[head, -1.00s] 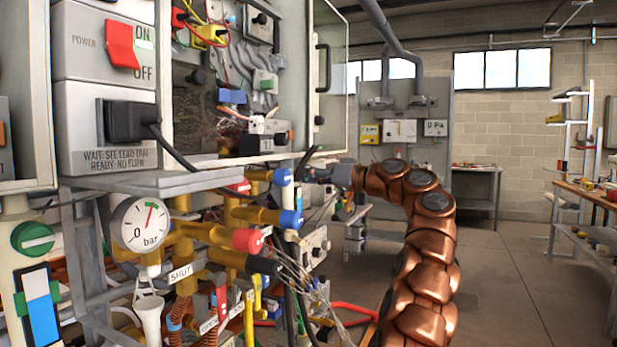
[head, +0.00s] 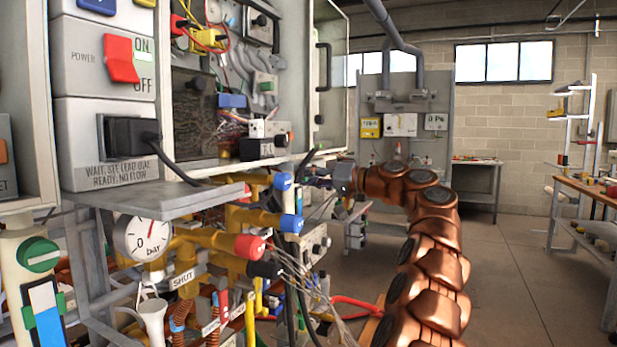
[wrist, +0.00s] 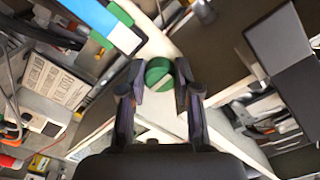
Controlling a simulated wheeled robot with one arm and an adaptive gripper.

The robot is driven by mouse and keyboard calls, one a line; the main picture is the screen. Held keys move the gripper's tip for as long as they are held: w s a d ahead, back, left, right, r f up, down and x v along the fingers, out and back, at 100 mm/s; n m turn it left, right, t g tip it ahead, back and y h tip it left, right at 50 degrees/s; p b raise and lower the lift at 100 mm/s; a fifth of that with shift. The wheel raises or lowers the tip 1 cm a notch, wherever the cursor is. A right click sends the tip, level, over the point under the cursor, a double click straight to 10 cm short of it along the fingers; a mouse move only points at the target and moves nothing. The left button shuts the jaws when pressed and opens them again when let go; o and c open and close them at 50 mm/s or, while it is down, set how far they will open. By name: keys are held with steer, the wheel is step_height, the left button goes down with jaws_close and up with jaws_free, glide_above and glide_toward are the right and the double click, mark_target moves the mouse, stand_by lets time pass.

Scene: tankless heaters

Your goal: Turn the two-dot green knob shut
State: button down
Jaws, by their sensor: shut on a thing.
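In the wrist view, a round green knob (wrist: 158,70) with a pale bar across its face sits between the two dark fingers of my gripper (wrist: 160,80). The fingers are shut on its sides. No dots can be made out on it. In the head view, my arm reaches in from the right and my gripper is mostly hidden behind pipes and cables. Another green knob (head: 38,254) with a white bar shows at the far left, on a cream post, well apart from my arm.
The head view shows a pressure gauge (head: 143,238), a red valve end (head: 249,246), yellow pipes and loose wires. Open floor (head: 510,270) lies right of my arm.

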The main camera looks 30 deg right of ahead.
steer(key=c, duration=0.8)
jaws_free()
steer(key=shift+s, duration=0.1)
steer(key=v, duration=1.2)
steer(key=shift+a+f, duration=0.1)
